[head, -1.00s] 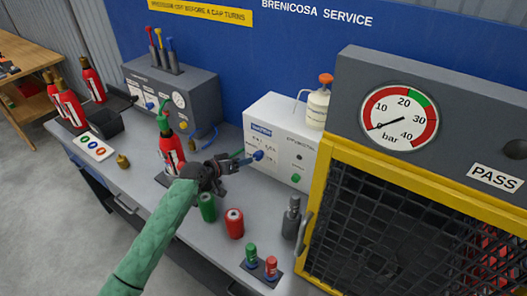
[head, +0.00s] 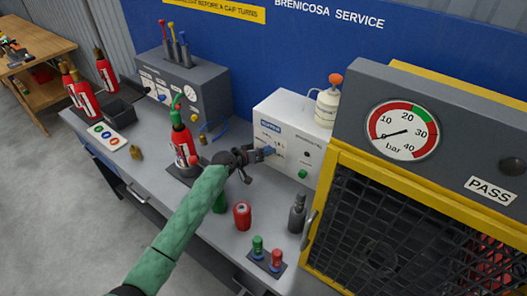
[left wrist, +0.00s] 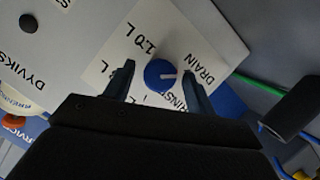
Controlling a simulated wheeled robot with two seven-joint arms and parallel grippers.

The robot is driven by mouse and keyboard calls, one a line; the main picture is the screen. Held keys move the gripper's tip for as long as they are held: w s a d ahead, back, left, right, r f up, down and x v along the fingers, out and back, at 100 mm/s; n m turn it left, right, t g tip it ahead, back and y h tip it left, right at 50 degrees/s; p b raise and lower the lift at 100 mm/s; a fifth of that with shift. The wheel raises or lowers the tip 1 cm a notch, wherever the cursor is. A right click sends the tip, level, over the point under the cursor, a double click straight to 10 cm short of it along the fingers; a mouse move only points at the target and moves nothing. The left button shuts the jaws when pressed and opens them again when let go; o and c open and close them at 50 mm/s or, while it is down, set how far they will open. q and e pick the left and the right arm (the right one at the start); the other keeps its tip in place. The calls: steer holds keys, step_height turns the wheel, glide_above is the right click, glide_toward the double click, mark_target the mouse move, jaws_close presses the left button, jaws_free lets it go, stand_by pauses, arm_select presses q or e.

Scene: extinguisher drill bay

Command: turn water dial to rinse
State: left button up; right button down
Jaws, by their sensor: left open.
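The blue water dial (left wrist: 158,74) is on the front of a white box (head: 268,112), with the labels 1.0 L, DRAIN and a partly hidden RINSE around it. Its pale pointer mark points right in the left wrist view, toward the DRAIN side. My left gripper (left wrist: 160,84) is open, with one finger on each side of the dial. I cannot tell whether the fingers touch it. In the head view, my left gripper (head: 265,154) is at the box front and partly hides the dial. My right gripper is out of view.
A red extinguisher (head: 182,142) stands just left of my left forearm. A red can (head: 242,215) and a dark bottle-shaped part (head: 297,213) stand on the bench below. A yellow-framed cage (head: 335,170) with a gauge (head: 403,131) is to the right.

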arm_select(q)
steer(key=c, duration=1)
steer(key=shift+o, duration=0.2)
